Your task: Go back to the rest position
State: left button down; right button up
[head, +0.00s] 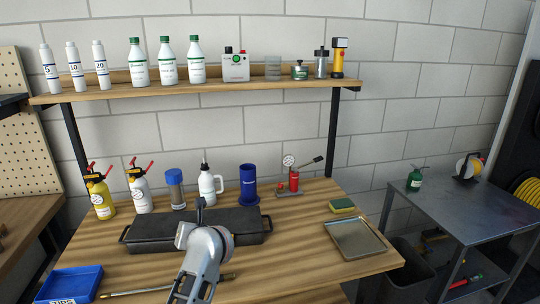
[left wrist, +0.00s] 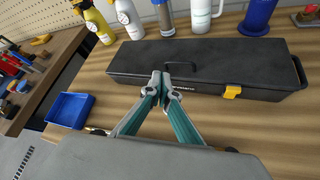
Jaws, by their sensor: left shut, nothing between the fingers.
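My left gripper (left wrist: 160,82) is shut and empty in the left wrist view, its two teal-sided fingers meeting at the tips. In the head view my left arm comes up from the bottom, and the left gripper (head: 200,207) is mostly hidden behind its own wrist, in front of the long black case (head: 152,233). The case is closed and lies on the wooden bench (head: 300,262); its handle and a yellow latch show in the left wrist view (left wrist: 232,92). The fingertips overlap the case's near side in that view; I cannot tell whether they touch. My right gripper is not in view.
Behind the case stand a yellow bottle (head: 101,196), a white bottle (head: 140,190), a clear blue-capped filter (head: 175,190), a white jug (head: 209,186), a blue cylinder (head: 248,185) and a red gauge pump (head: 292,180). A blue tray (head: 70,284) sits front left, a metal tray (head: 355,238) right.

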pick_arm(q)
jog(key=s+a+r+m+t+y, duration=0.2)
jog(key=s+a+m+t+y, duration=0.2)
jog(key=s+a+m+t, duration=0.25)
jog(key=s+d+f+m+t+h, duration=0.1)
jog(key=s+d+f+m+h, duration=0.45)
jog(key=m, duration=0.55)
jog(key=s+d+f+m+t+h, duration=0.2)
jog(key=s+d+f+m+h, duration=0.3)
jog(key=m, duration=0.6)
jog(key=s+d+f+m+g+h, duration=0.1)
jog(key=s+f+m+g+h, duration=0.1)
jog(key=s+f+m+g, duration=0.7)
jog(key=s+f+m, duration=0.4)
jog(key=s+f, duration=0.5)
jog(key=f, duration=0.2)
jog(key=shift+s+d+f+h, duration=0.15)
jog(key=shift+f+h, duration=0.2)
jog(key=shift+f, duration=0.05)
